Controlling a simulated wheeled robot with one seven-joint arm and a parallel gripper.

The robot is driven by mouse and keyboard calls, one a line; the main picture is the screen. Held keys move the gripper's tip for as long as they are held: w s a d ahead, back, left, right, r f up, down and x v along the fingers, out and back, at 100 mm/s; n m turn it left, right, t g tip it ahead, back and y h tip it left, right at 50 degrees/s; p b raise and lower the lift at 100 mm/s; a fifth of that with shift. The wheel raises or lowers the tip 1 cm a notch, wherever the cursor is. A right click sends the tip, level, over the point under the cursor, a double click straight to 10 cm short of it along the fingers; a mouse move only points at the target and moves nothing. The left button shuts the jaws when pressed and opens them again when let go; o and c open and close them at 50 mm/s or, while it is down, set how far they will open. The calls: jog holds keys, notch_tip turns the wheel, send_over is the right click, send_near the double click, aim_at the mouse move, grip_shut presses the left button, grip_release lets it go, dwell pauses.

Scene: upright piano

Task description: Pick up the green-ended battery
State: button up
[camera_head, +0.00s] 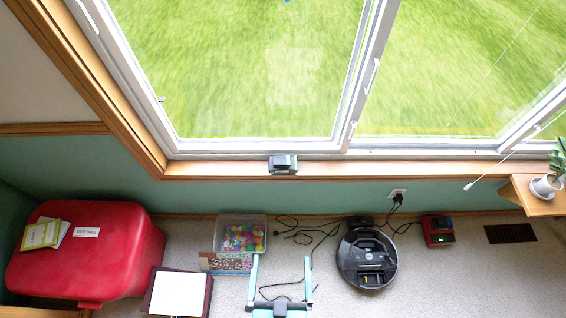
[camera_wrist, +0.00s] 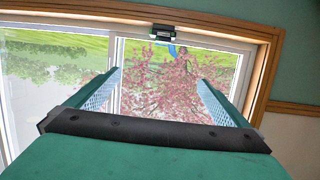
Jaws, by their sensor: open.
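The green-ended battery (camera_head: 283,164) is a small dark block with a green end. It rests on the wooden window sill, below the middle of the window in the head view. In the wrist view the battery (camera_wrist: 165,32) shows near the top middle, against the wooden trim. My gripper (camera_head: 281,262) is at the bottom of the head view, its fingers spread wide and pointing toward the sill. It is apart from the battery and holds nothing. The gripper (camera_wrist: 160,80) also shows open in the wrist view, with the battery beyond its fingertips.
Below the sill are a bin of colourful pieces (camera_head: 240,236), a robot vacuum (camera_head: 366,258) with cables, and a red device (camera_head: 438,230). A red chest (camera_head: 95,262) stands left. A shelf with a potted plant (camera_head: 546,186) juts in at right. The sill beside the battery is clear.

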jog(key=w+f, duration=0.9)
jog(key=w, duration=0.6)
jog(key=g+y, duration=0.1)
send_near(283, 168)
jog(key=w, duration=0.2)
jog(key=shift+n, duration=0.4)
jog(key=shift+f+x, duration=0.15)
jog(key=shift+x, duration=2.5)
jog(key=shift+f+x, duration=0.15)
jog(key=shift+x, duration=2.55)
jog(key=shift+s, duration=0.15)
jog(key=shift+c, duration=0.6)
jog(key=shift+r, duration=0.1)
jog(key=c, duration=1)
